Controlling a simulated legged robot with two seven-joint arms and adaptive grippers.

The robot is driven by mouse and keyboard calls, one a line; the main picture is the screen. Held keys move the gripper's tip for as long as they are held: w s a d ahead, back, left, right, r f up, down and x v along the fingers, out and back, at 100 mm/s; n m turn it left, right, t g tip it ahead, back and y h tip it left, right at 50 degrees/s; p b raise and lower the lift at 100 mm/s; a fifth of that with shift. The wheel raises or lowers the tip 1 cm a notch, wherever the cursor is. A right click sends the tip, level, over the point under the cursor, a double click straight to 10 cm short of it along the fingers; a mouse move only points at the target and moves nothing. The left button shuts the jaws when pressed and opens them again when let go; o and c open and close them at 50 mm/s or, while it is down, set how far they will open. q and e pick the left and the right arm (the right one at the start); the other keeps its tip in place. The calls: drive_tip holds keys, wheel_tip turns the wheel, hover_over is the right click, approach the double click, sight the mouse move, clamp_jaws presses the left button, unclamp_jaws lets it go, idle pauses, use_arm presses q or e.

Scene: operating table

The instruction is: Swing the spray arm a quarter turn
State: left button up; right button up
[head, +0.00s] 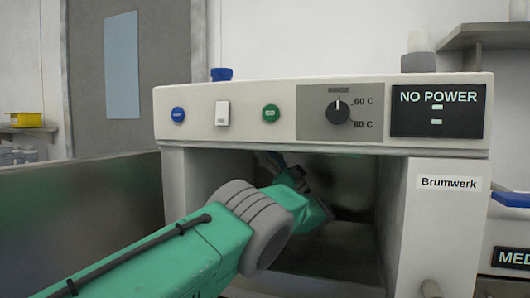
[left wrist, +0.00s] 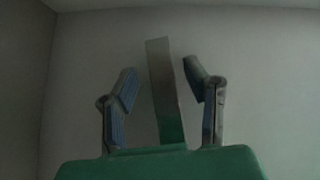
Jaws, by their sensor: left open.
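The spray arm (left wrist: 163,75) shows in the left wrist view as a narrow grey metal bar. It stands between the two fingers of my left gripper (left wrist: 165,88), with a visible gap on each side. Its lower end is hidden behind my green gripper body. In the head view my left gripper (head: 289,172) is inside the washer's open chamber (head: 340,250), and my green and grey wrist hides much of it. The fingers are open. I cannot pick out the spray arm clearly in the head view. My right gripper is in neither view.
The washer's front panel (head: 232,91) overhangs the chamber, with side walls left and right. Its display (head: 437,110) reads NO POWER. The rinse knob (head: 338,111) points straight up. A blue cap (head: 221,74) stands on top.

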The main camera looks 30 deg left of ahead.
use_arm(q)
drive_tip(key=shift+a+r, duration=0.25)
drive_tip(key=shift+r, duration=0.15)
drive_tip(key=shift+a, duration=0.15)
clamp_jaws()
drive_tip(key=shift+s+g, duration=0.2)
drive_tip(key=shift+g, duration=0.3)
